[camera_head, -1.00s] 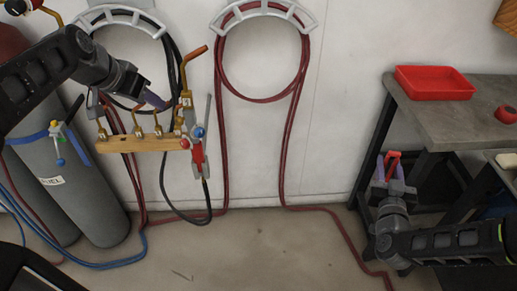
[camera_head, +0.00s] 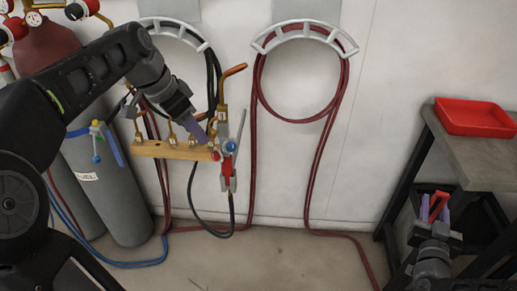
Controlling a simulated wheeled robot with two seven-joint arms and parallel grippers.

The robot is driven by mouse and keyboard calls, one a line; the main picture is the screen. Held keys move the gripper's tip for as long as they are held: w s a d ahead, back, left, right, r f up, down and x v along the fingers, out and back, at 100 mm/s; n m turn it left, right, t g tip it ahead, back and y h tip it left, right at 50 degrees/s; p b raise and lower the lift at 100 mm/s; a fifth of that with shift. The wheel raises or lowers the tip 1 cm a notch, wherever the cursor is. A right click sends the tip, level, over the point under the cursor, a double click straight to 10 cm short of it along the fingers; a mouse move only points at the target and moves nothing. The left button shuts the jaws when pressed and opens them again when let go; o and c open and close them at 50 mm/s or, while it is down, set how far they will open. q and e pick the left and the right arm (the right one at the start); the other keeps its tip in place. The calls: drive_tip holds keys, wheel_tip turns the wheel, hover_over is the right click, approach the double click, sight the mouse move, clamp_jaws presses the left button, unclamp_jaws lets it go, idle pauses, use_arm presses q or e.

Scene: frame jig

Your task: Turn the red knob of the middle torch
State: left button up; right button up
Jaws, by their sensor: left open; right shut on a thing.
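A wooden rack (camera_head: 165,150) on the wall holds several brass torch parts. A torch with a bent copper tip (camera_head: 233,70) stands at its right end. A small red knob (camera_head: 215,156) and a blue knob (camera_head: 230,146) show there, above a red-and-grey handle (camera_head: 227,168). I cannot tell for sure which torch is the middle one. My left gripper (camera_head: 203,132) is open, its purple fingers just above the rack's right part and close to the red knob; contact is unclear. My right gripper (camera_head: 434,212) is shut on a red frame-like thing (camera_head: 439,202) at lower right, far from the rack.
Grey and dark red cylinders (camera_head: 105,190) stand at left with gauges above. Black hose and a red hose (camera_head: 258,100) hang on wall brackets. A grey table (camera_head: 480,155) with a red tray (camera_head: 474,117) is at right. The floor between is mostly clear, with hoses across it.

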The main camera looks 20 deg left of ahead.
sight(213, 154)
use_arm(q)
drive_tip(key=x, duration=1)
drive_tip(key=shift+f, duration=0.1)
clamp_jaws()
